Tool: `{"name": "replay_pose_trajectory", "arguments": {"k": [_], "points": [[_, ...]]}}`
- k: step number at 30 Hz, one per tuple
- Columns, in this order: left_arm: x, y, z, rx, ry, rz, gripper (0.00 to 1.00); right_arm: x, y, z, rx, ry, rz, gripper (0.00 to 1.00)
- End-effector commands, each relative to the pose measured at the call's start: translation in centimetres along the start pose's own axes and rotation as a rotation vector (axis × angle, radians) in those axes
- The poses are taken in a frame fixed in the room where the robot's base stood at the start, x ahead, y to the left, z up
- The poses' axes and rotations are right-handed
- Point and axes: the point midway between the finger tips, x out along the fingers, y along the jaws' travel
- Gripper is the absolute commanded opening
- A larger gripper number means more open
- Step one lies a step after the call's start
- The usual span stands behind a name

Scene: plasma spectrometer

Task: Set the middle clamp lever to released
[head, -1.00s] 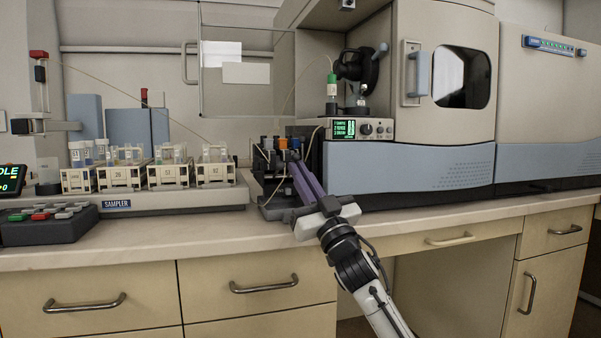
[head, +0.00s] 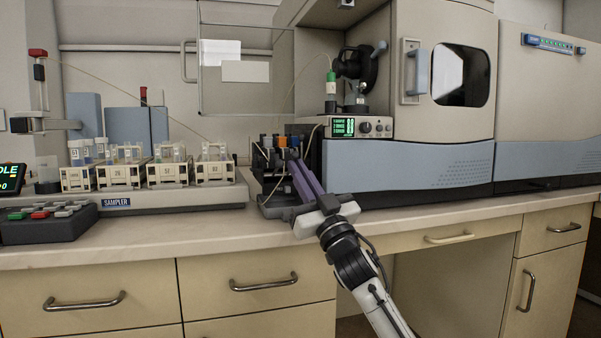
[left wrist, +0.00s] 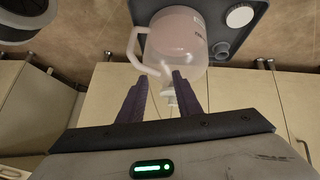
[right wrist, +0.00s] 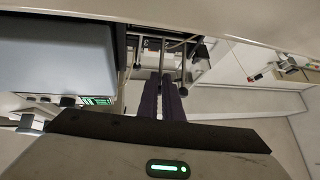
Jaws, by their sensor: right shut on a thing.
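The peristaltic pump (head: 267,172), with its row of clamp levers, stands between the sampler and the spectrometer. My right gripper (head: 295,164) reaches it from the front right, with its purple fingers close together at the levers. In the right wrist view my right gripper (right wrist: 162,82) is shut at a thin grey clamp lever (right wrist: 162,52), apparently the middle one. The fingers hide the gripped part, and the lever's exact position is hard to tell. My left gripper (left wrist: 158,80) is open and empty in the left wrist view; it is outside the head view.
The sampler (head: 175,200) with vial racks stands left of the pump. The spectrometer (head: 410,168) and a small display box (head: 378,128) stand close on the right. A translucent jug (left wrist: 178,42) lies beyond my left fingers. The counter front (head: 225,235) is clear.

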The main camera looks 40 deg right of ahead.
Motion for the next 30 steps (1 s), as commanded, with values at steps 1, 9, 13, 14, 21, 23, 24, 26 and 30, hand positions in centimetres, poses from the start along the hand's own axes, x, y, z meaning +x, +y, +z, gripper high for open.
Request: {"name": "replay_pose_trajectory", "arguments": {"k": [1,9,13,14,21,23,24,26,30], "points": [[0.0,0.0,0.0,0.000,0.000,0.000,0.31,-0.3,-0.4,1.3,0.007,-0.025,-0.003,0.00],[0.0,0.0,0.0,0.000,0.000,0.000,0.31,-0.2,-0.3,0.9,0.004,-0.018,-0.002,0.18],[0.0,0.0,0.0,0.000,0.000,0.000,0.31,-0.1,-0.2,0.7,0.002,-0.013,-0.002,0.18],[0.0,0.0,0.0,0.000,0.000,0.000,0.31,-0.2,-0.2,0.6,0.002,-0.013,-0.002,0.18],[-0.2,0.0,-0.3,0.000,0.007,-0.003,0.31,-2.7,-0.3,0.6,0.004,-0.015,-0.004,0.18],[-0.2,-0.1,-0.5,0.000,0.013,-0.005,0.31,-3.8,-0.3,0.7,0.005,-0.015,-0.003,0.18],[-0.3,-0.1,-0.6,-0.001,0.016,-0.006,0.31,-4.6,-0.3,0.7,0.004,-0.017,-0.003,0.18],[-0.3,-0.1,-0.6,-0.003,0.017,-0.008,0.31,-5.8,-0.3,0.7,0.004,-0.017,-0.002,0.18],[-0.4,-0.1,-0.2,-0.010,0.016,-0.011,0.31,-8.2,-0.3,0.6,0.005,-0.017,-0.002,0.18]]}}
